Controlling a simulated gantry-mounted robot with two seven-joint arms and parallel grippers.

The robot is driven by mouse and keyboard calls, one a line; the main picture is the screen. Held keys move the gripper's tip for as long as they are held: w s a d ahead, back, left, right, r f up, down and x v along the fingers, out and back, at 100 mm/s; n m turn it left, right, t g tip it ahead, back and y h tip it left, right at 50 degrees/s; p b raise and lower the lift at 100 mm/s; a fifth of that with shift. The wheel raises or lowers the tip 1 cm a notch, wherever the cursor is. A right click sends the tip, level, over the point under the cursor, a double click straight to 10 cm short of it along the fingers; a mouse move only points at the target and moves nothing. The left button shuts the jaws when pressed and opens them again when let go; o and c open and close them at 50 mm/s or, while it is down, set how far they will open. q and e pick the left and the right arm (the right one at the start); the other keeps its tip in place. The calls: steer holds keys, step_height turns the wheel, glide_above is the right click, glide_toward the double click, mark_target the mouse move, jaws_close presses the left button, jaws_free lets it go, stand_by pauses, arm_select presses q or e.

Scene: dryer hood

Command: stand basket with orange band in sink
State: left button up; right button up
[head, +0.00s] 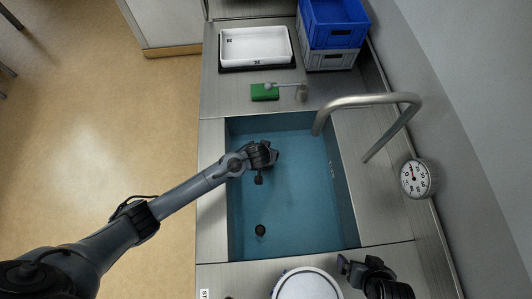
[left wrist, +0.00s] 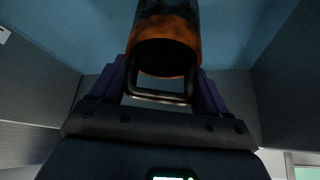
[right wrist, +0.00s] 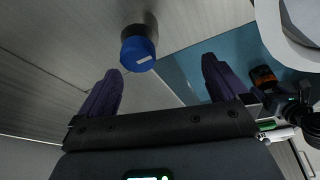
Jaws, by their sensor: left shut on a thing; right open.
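The basket with the orange band (left wrist: 166,45) is a dark cylinder in the left wrist view, with a wire handle loop (left wrist: 160,97) toward me. My left gripper (head: 266,156) is shut on that handle, over the far half of the blue-lined sink (head: 300,200). In the head view the gripper mostly hides the basket. The orange band also shows in the right wrist view (right wrist: 263,74). Whether the basket touches the sink floor I cannot tell. My right gripper (right wrist: 163,85) is open and empty by the near right counter; it also shows in the head view (head: 352,267).
A blue-capped cylinder (right wrist: 138,50) stands near my right gripper. A round white-rimmed thing (head: 307,284) sits at the near counter. A faucet (head: 370,101) arches over the sink's right side. A dial clock (head: 415,178), green pad (head: 264,92), white tray (head: 256,46) and crates (head: 330,58) surround it.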

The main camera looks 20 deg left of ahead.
arm_select(q)
steer(key=shift+f, duration=0.65)
arm_select(e)
steer(key=shift+d+f, duration=0.1)
arm_select(q)
steer(key=shift+f, duration=0.1)
steer(key=shift+f, duration=0.15)
arm_select(e)
steer(key=shift+f, duration=0.1)
arm_select(q)
steer(key=o, duration=1)
